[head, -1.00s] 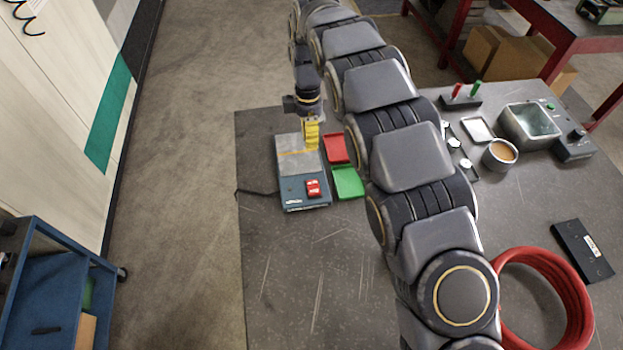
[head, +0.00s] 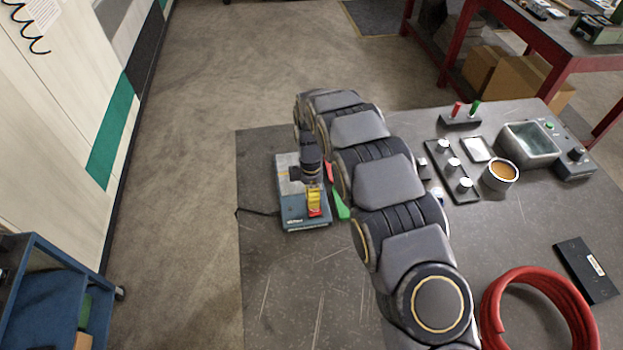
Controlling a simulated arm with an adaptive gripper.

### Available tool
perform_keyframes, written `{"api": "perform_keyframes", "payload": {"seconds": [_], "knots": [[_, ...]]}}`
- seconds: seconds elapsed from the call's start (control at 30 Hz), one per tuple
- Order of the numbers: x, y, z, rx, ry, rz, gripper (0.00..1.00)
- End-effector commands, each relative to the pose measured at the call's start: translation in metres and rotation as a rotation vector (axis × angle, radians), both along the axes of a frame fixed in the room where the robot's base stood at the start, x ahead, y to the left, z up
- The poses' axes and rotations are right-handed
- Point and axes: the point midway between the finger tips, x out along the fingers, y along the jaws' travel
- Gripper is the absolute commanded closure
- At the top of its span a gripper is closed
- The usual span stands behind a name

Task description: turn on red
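A blue box with a grey top plate (head: 288,186) sits at the left of the dark table, with a cable at its left. A small red switch (head: 315,212) is on its front part, mostly covered by my gripper (head: 314,205). My gripper points down with its yellow fingers over the switch, at or very near it. I cannot tell whether they touch it, nor whether the fingers are open or shut. The switch's position is hidden.
A red tray (head: 329,173) and a green tray (head: 340,206) lie right of the box, partly behind my arm. Further right are a knob panel (head: 467,197), an orange-filled cup (head: 500,176), a basin (head: 530,148) and a red hose coil (head: 492,310). The front-left table is clear.

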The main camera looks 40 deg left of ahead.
Motion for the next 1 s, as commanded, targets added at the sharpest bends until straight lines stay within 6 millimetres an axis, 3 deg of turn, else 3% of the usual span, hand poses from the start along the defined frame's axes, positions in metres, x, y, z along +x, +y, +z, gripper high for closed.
{"api": "perform_keyframes", "payload": {"seconds": [0.2, 0.67, 1.0], "knots": [[-0.003, -0.002, -0.021, -0.001, 0.002, 0.0, 1.0], [-0.003, -0.002, -0.023, 0.006, -0.004, 0.0, 1.0], [-0.006, -0.006, -0.032, 0.109, -0.107, 0.0, 1.0]]}}
